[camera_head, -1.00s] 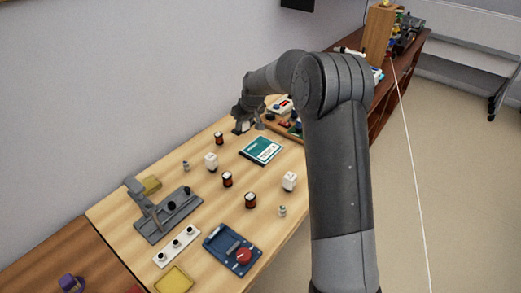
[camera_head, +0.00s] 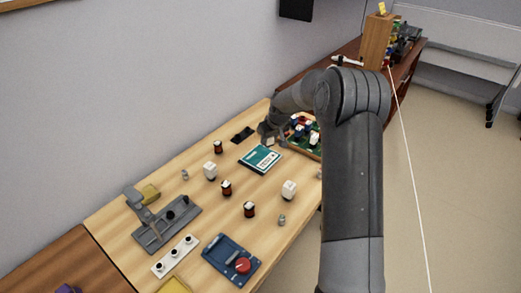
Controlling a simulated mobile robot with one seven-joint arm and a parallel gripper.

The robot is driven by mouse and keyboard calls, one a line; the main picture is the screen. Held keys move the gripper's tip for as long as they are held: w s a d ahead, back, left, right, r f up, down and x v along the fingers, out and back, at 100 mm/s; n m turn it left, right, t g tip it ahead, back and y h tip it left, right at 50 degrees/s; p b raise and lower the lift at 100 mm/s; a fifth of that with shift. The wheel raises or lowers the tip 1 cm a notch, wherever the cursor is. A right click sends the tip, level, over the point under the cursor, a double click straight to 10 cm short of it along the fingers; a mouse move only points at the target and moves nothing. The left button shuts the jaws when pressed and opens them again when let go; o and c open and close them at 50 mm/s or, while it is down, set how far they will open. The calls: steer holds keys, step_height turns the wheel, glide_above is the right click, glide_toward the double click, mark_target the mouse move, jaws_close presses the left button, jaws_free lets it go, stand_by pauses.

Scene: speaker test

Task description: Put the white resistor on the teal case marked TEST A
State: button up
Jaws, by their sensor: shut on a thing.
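The teal case (camera_head: 266,152) lies flat on the light wooden table, with a white label too small to read. My gripper (camera_head: 270,140) is at the case's far edge, apparently just above it. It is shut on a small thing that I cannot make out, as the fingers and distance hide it. I cannot pick out the white resistor with certainty. Two white block-like parts stand on the table, one left of the case (camera_head: 210,171) and one below and right of it (camera_head: 289,190).
A black holder (camera_head: 243,134) lies behind the case. Several dark red cylinders (camera_head: 227,188) stand in front. A grey stand (camera_head: 160,232), a white strip (camera_head: 175,256) and a blue device with a red knob (camera_head: 230,258) are nearer. A crowded tray (camera_head: 302,145) is to the right.

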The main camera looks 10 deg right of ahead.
steer(key=a, duration=0.1)
steer(key=w+a+f, duration=0.1)
steer(key=a+f, duration=0.1)
steer(key=shift+w, duration=0.3)
steer(key=shift+f, duration=2.1)
steer(key=o, duration=1)
steer(key=shift+f, duration=0.1)
steer(key=shift+c, duration=0.2)
